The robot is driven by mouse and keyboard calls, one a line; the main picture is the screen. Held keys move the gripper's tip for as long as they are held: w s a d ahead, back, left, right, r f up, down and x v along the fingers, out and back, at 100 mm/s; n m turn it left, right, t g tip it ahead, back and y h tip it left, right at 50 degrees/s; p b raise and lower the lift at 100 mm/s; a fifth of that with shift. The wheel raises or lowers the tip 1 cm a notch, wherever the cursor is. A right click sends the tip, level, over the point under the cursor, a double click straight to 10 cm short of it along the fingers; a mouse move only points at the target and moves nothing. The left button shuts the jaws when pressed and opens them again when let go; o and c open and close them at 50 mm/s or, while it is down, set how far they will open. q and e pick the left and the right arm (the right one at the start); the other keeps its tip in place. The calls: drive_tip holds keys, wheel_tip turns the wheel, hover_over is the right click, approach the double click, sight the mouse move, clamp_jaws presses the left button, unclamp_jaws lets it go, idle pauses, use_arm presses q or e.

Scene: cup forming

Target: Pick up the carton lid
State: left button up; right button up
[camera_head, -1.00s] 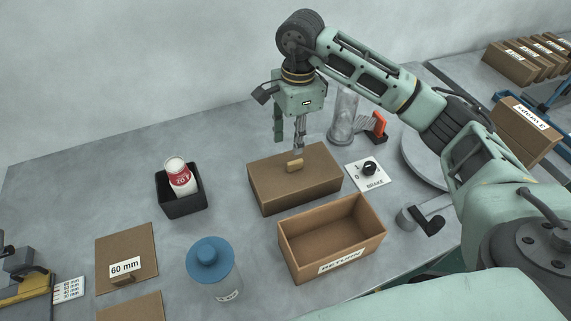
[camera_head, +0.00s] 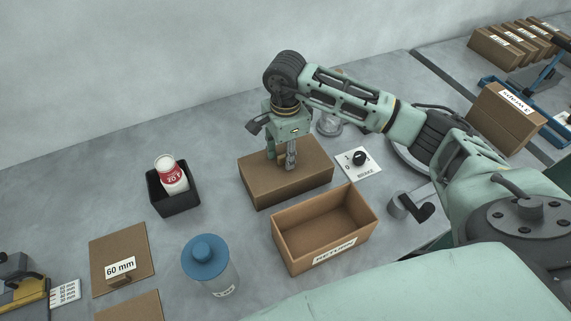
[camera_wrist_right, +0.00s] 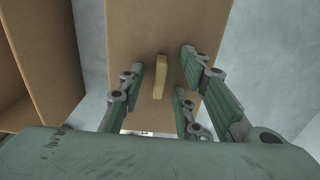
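The carton lid is the brown top of the closed carton (camera_head: 308,173) in the middle of the table, with a small tan grip block. In the right wrist view the grip block (camera_wrist_right: 161,66) stands on the lid (camera_wrist_right: 150,20), between my spread fingers with gaps on both sides. My right gripper (camera_head: 281,161) points down close over the lid and is open; it also shows in the right wrist view (camera_wrist_right: 160,78). In the head view its fingers hide the grip block. I cannot tell whether the fingertips touch the lid. My left gripper is not in view.
An open "RETURN" box (camera_head: 287,240) stands just in front of the carton. A knob plate (camera_head: 359,165) lies to its right. Flat brown boards lie further left.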

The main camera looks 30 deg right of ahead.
clamp_jaws()
idle(0.6)
